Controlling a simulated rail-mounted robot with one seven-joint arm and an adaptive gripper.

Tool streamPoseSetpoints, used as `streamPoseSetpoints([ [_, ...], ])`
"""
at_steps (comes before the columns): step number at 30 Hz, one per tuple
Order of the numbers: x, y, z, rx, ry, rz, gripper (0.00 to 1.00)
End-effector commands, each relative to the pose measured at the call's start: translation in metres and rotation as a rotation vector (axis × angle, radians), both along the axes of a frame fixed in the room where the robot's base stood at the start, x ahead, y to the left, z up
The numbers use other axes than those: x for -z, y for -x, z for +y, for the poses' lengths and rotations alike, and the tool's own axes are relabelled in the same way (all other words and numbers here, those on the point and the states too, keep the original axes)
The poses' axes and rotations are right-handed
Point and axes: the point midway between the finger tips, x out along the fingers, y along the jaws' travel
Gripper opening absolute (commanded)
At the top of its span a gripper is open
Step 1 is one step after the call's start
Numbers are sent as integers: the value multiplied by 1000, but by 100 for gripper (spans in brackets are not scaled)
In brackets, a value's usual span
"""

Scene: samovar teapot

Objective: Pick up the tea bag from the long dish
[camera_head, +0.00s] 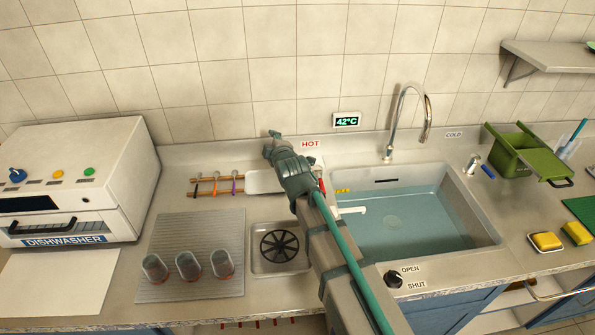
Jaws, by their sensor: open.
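My gripper (271,144) is at the upper middle, in front of the tiled wall, with its fingers apart and nothing seen between them. My arm reaches up to it from the bottom and covers part of the counter. A pale, shallow dish (262,183) lies below my gripper, its right end hidden behind my arm. It may be the long dish, but I cannot be sure. I cannot make out a tea bag; it may be hidden or too small to see.
A wooden rack (217,180) with several coloured items lies left of the dish. Three glasses (188,265) stand on a ribbed mat (197,235). The dishwasher (78,180) is at left. A water-filled sink (420,215) and tap (425,115) are at right.

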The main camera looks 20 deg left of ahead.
Motion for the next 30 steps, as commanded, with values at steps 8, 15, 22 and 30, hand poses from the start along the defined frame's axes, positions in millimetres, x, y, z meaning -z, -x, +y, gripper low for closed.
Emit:
streamPoseSetpoints([
  [8,68,30,-46,-165,714,-375,42],
  [15,114,58,-85,-395,1375,-717,42],
  [22,129,64,-95,-495,1614,-846,42],
  [30,142,34,-81,-495,1615,-847,42],
])
